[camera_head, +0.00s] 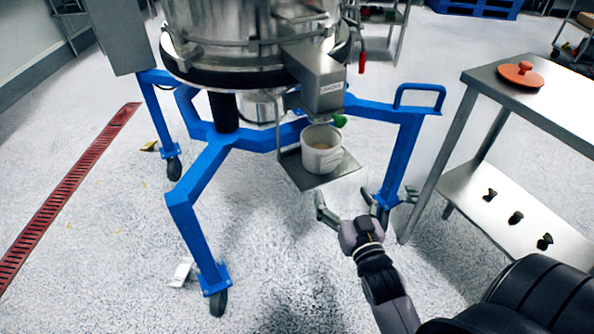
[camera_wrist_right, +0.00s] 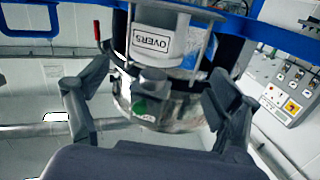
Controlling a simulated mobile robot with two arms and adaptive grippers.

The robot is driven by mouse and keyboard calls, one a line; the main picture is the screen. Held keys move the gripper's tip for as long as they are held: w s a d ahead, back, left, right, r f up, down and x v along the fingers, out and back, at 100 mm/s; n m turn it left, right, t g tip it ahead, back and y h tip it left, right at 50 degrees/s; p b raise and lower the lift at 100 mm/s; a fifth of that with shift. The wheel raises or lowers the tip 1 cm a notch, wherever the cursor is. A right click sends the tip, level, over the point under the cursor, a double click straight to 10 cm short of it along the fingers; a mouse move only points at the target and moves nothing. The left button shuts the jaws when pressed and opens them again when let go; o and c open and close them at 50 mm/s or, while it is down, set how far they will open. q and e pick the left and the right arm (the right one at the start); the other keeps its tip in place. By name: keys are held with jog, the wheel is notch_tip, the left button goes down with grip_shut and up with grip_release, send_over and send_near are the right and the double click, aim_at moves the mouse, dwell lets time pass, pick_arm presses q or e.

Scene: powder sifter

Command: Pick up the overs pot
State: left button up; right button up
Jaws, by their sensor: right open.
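The overs pot (camera_head: 320,158) is a small white cup-shaped pot, upright on a small metal shelf (camera_head: 300,179) below the sifter's steel outlet spout (camera_head: 316,77). Something pale shows inside it. In the right wrist view the overs pot (camera_wrist_right: 153,41) appears upside down at the top, with its "OVERS" label facing my right gripper (camera_wrist_right: 158,78). In the head view my right gripper (camera_head: 343,203) is open and empty, in front of and lower in the picture than the pot, apart from it. My left gripper is not in view.
The sifter's blue legs (camera_head: 200,180) stand either side of the shelf.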

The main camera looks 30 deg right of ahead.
aim_at(328, 160)
jog(key=shift+o, duration=1.2)
jog(key=shift+w+d+r, duration=0.15)
jog(key=shift+w+r, duration=0.25)
jog(key=shift+w, duration=0.25)
jog(key=b+x, duration=0.2)
jog(key=x, duration=0.8)
jog(key=shift+d, duration=0.1)
jog(key=shift+w+d, duration=0.1)
jog(key=shift+w, duration=0.3)
jog(key=x, duration=0.1)
jog(key=b+x, duration=0.1)
jog(key=x, duration=0.3)
jog(key=shift+r+b, duration=0.25)
jog(key=shift+b, duration=0.05)
jog(key=shift+w, duration=0.15)
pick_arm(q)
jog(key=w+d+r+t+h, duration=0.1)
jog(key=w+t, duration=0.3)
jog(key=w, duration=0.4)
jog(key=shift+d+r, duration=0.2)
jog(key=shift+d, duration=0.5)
pick_arm(e)
jog(key=shift+r, duration=0.1)
jog(key=c, duration=1.3)
